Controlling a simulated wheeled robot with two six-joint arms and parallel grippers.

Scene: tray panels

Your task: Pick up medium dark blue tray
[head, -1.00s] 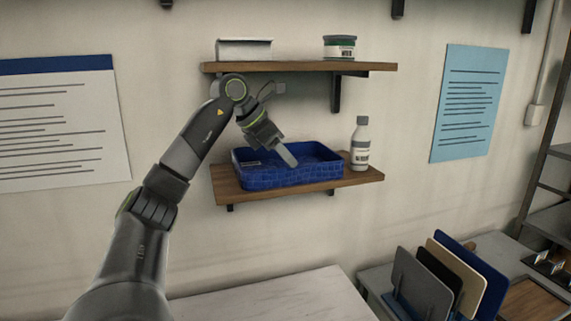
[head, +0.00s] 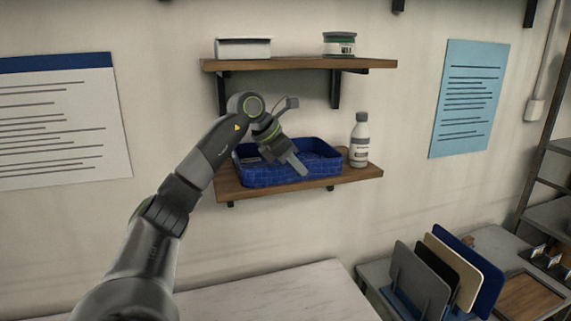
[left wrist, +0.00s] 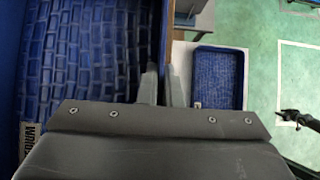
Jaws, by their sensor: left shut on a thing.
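A dark blue tray (head: 268,178) with a block-patterned surface rests on the lower wooden shelf. Its inside fills the left of the left wrist view (left wrist: 85,50), with part of a white label at the lower left. My left gripper (head: 300,168) reaches down over the front wall of this tray. In the left wrist view its two fingers (left wrist: 162,85) are shut on that wall, one on each side. A second blue tray (left wrist: 218,50) lies on a white surface below. A dark shape at the right edge looks like my right gripper (left wrist: 296,117); its jaws are too small to read.
A white bottle (head: 359,142) stands right of the tray on the lower shelf (head: 355,177). The upper shelf (head: 300,65) overhead holds a white box (head: 243,48) and a jar (head: 339,44). Upright panels (head: 455,270) stand at the lower right. A pale tabletop (head: 270,295) below is clear.

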